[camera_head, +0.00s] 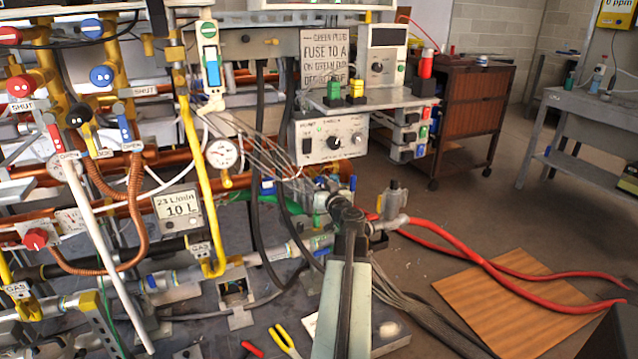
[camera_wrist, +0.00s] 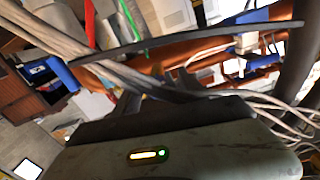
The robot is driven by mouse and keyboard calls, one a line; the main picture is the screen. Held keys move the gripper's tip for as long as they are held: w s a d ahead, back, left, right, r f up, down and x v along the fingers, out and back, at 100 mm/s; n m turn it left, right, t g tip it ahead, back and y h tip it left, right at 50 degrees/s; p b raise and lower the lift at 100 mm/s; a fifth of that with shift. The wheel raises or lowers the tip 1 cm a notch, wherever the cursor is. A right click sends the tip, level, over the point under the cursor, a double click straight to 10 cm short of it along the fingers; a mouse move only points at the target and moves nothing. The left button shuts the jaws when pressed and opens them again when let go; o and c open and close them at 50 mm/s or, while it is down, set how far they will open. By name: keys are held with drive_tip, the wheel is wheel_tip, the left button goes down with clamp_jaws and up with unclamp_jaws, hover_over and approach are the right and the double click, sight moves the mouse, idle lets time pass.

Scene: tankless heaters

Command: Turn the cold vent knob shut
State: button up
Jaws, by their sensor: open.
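Several round knobs are on the pipework at the left of the head view. Two are blue, an upper blue knob (camera_head: 92,28) and a lower blue knob (camera_head: 101,76). A red knob (camera_head: 20,87) and a black knob (camera_head: 77,113) are near them, beside SHUT plates. I cannot tell from the labels which is the cold vent knob. My gripper (camera_head: 338,200) is at the end of my raised arm, near the centre and well to the right of these knobs. In the wrist view its dark jaws (camera_wrist: 180,88) are open, with cables and copper pipe beyond.
Hanging black hoses (camera_head: 262,180) and a bundle of grey wires are close to the left of my gripper. A control box (camera_head: 330,138) is just above it. Red hoses (camera_head: 460,245) and a wooden board (camera_head: 510,300) lie on the floor at the right, where there is free floor.

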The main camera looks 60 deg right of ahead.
drive_tip(key=shift+s+d, duration=0.1)
drive_tip(key=shift+s, duration=0.05)
clamp_jaws()
drive_tip(key=shift+s+d, duration=0.1)
drive_tip(key=shift+m, duration=0.5)
drive_tip(key=m, duration=0.4)
drive_tip(key=shift+m, duration=0.4)
drive_tip(key=m, duration=1.1)
drive_tip(key=shift+m, duration=0.4)
drive_tip(key=m, duration=0.5)
drive_tip(key=shift+m, duration=0.3)
